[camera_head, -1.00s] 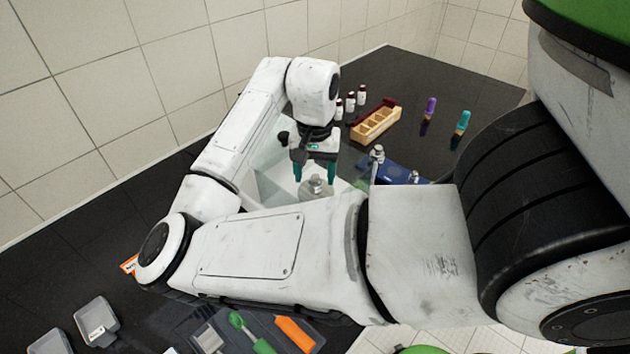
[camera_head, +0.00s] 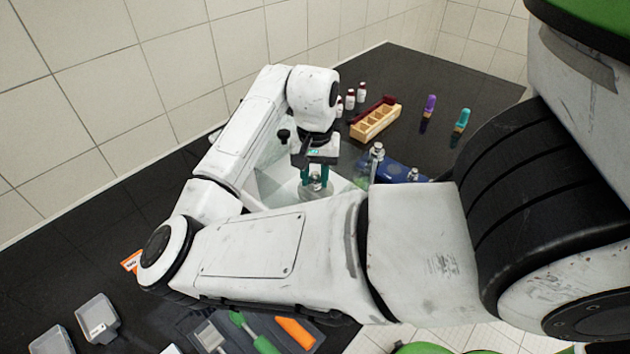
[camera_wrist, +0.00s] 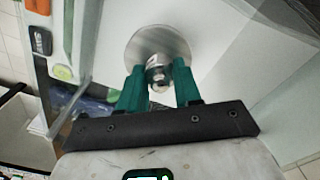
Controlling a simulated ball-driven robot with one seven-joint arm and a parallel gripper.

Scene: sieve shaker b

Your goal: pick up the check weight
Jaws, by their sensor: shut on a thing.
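The check weight (camera_wrist: 157,76) is a small shiny metal piece with a narrow neck and knob. In the wrist view it sits between the two teal fingers of my gripper (camera_wrist: 160,82), which is shut on it. A round silver disc (camera_wrist: 150,42) shows just behind the weight; I cannot tell whether the weight touches it. In the head view my gripper (camera_head: 316,181) points down inside the clear-walled, white-based enclosure (camera_head: 277,190). The weight is small there, and my forearm hides part of the area below.
A blue device (camera_head: 400,173) with metal knobs stands right of the enclosure. Behind are a wooden rack (camera_head: 376,121), several small bottles, and purple (camera_head: 430,104) and teal (camera_head: 462,120) items. A dark tray (camera_head: 206,326) with tools lies in front. The back right counter is mostly clear.

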